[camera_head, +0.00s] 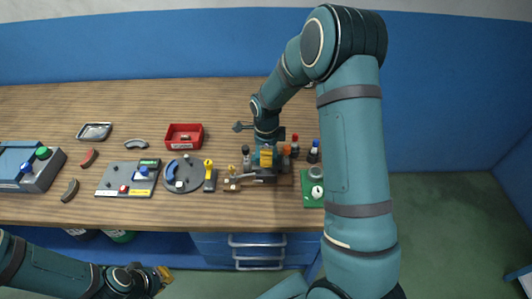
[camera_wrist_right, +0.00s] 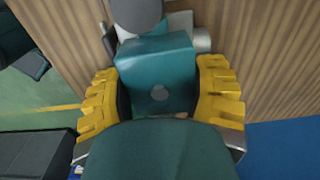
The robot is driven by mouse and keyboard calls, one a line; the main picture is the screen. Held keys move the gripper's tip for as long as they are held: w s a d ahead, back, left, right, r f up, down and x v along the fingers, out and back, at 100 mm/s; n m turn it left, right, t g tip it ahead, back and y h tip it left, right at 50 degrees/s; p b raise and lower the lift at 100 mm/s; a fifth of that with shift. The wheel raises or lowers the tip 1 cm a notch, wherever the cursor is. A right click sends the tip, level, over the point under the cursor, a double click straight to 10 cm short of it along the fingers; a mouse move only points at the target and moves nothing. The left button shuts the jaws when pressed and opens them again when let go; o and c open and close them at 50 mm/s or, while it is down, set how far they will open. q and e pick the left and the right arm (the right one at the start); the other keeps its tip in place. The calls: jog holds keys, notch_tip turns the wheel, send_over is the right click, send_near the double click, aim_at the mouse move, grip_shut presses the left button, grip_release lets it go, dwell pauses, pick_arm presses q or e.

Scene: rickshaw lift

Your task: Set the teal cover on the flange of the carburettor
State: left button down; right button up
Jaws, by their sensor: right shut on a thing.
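The teal cover (camera_wrist_right: 155,75) is a block with a round dark spot on its face, between the yellow fingers of my right gripper (camera_wrist_right: 160,95) in the right wrist view. The fingers are shut on its two sides. In the head view my right gripper (camera_head: 266,156) is low over the table's right part, among small parts. Grey metal (camera_wrist_right: 192,35), apparently the carburettor, shows just beyond the cover; I cannot tell whether they touch. The flange is hidden. My left gripper (camera_head: 163,274) is in front of the table at the lower left, away from everything; its jaw opening is unclear.
A red tray (camera_head: 184,147), a grey round plate (camera_head: 187,186) and a panel with buttons (camera_head: 113,181) lie left of my right gripper. A green board (camera_head: 311,199) lies to its right. The table's back left is mostly clear.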

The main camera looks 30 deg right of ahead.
jog(key=shift+f+b, duration=0.35)
jog(key=shift+f, duration=0.05)
dwell(1.2)
jog(key=o, duration=1.4)
jog(key=shift+c, duration=0.2)
jog(key=shift+o, duration=0.2)
jog(key=shift+r, duration=0.1)
jog(key=shift+r+p, duration=2.55)
jog(key=shift+r, duration=0.9)
